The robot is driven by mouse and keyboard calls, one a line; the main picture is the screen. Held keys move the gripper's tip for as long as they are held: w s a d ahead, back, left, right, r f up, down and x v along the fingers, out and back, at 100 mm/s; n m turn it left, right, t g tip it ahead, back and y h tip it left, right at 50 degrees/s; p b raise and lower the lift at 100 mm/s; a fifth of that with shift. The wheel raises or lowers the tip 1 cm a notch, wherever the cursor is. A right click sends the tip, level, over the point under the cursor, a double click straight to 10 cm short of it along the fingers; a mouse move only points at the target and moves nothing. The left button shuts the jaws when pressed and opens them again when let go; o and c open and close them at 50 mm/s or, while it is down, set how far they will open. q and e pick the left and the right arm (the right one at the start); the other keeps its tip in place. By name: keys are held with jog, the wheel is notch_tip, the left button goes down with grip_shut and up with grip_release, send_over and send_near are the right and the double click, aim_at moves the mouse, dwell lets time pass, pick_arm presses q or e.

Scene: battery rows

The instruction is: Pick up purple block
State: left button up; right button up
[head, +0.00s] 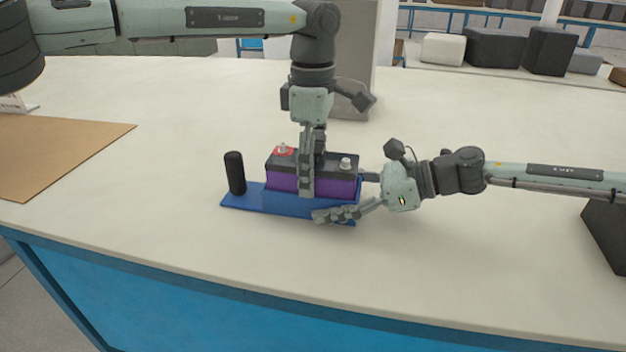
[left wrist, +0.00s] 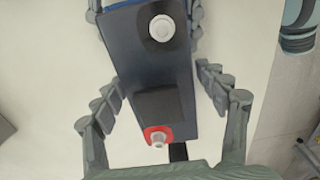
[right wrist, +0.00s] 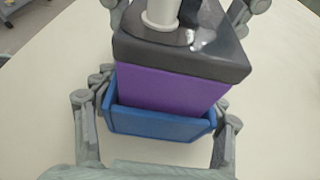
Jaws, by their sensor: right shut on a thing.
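The purple block (head: 283,183) is a purple battery-like box with a black top, a red-ringed terminal and a second pale terminal. It sits upright in a blue tray (head: 245,200) on the table. Its top fills the middle of the left wrist view (left wrist: 155,65); its purple end shows in the right wrist view (right wrist: 165,88). My left gripper (head: 311,177) comes down from above, open, with a finger on each long side of the block. My right gripper (head: 344,198) is shut on the tray's right end, also seen in the right wrist view (right wrist: 155,124).
A black upright cylinder (head: 235,172) stands on the tray's left end. A brown board (head: 60,150) lies at the left of the table. A grey upright panel (head: 360,50) stands behind my left gripper.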

pick_arm(q)
grip_shut()
jog(key=shift+w+r, duration=0.1)
jog(key=shift+r, duration=0.35)
notch_tip(320, 180, up, 9)
jog(key=shift+r, duration=0.2)
pick_arm(e)
jog(key=shift+f, duration=0.1)
jog(key=o, duration=1.4)
jog(key=v, duration=1.2)
jog(key=shift+w+d, duration=0.1)
jog(key=shift+w, duration=0.05)
